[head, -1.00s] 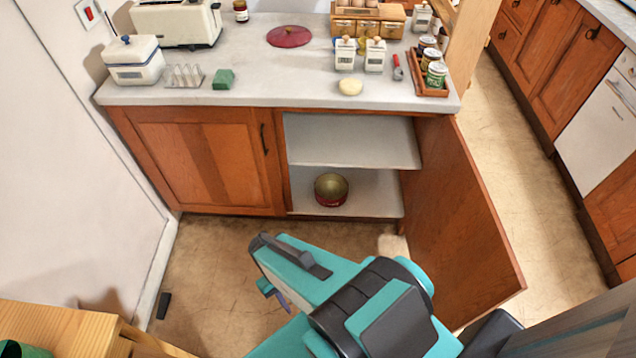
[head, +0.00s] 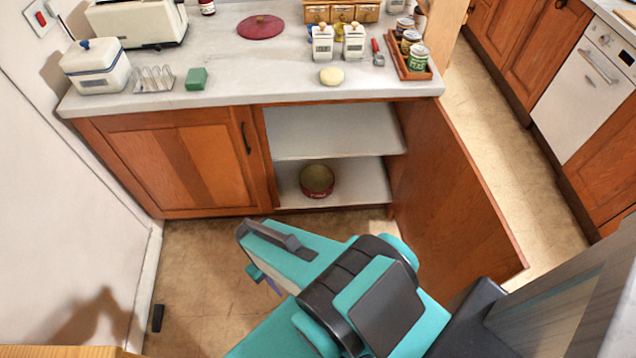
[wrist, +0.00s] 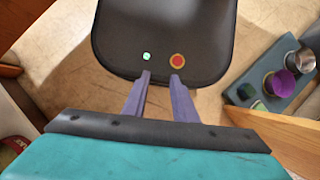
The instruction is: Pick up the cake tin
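The cake tin (head: 317,180) is a round, open-topped tin, red outside and dull gold inside. It stands upright on the cupboard's low shelf (head: 352,192), below a middle shelf (head: 335,137). The cupboard door (head: 455,200) on the right stands wide open. My gripper (head: 268,280) is in front of the cupboard, apart from the tin. In the wrist view its two purple fingers (wrist: 161,76) are spread with a gap between them and nothing in it.
The counter (head: 225,75) above holds a red disc (head: 260,27), a green block (head: 196,78), a toaster (head: 137,20) and several jars. A closed cupboard door (head: 180,160) is left of the opening. Floor (head: 205,260) shows before it. A cup tray (wrist: 270,88) is in the wrist view.

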